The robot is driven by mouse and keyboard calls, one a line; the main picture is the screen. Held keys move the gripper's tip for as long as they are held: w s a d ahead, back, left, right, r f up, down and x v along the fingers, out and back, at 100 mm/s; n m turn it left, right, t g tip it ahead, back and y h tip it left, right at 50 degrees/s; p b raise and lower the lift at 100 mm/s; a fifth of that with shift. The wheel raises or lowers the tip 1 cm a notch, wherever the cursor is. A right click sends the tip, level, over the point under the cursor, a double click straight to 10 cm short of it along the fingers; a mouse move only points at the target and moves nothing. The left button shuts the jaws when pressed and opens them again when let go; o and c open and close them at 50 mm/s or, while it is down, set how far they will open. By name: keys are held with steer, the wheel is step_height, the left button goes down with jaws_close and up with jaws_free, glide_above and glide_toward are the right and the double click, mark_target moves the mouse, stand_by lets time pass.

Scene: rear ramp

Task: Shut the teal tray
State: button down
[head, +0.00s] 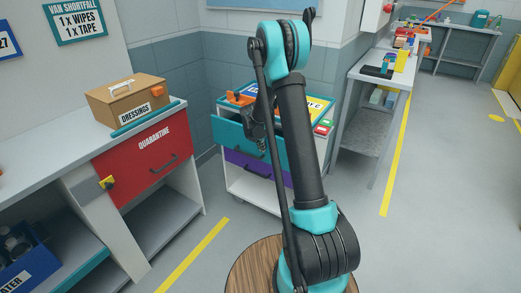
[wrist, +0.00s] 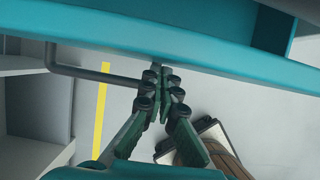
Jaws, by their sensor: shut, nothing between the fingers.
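The teal tray (head: 228,132) is the top drawer of a white cart in the head view. It stands pulled out above a purple drawer (head: 250,163). In the wrist view its teal front (wrist: 200,48) runs across the top, with a dark grey bar handle (wrist: 95,73) below it. My gripper (head: 258,146) is at the front of the tray in the head view. In the wrist view my gripper (wrist: 162,78) is shut and empty, its tips close to the teal front and at the right end of the handle. I cannot tell whether they touch.
A red quarantine drawer (head: 150,158) and a cardboard dressings box (head: 128,101) are on the bench at left. A grey workbench (head: 345,125) stands right of the cart. My own arm hides part of the cart. The floor at right is clear.

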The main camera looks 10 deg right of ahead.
mark_target(266, 143)
steer(key=w+d, duration=0.3)
steer(key=shift+a, duration=0.1)
stand_by(0.3)
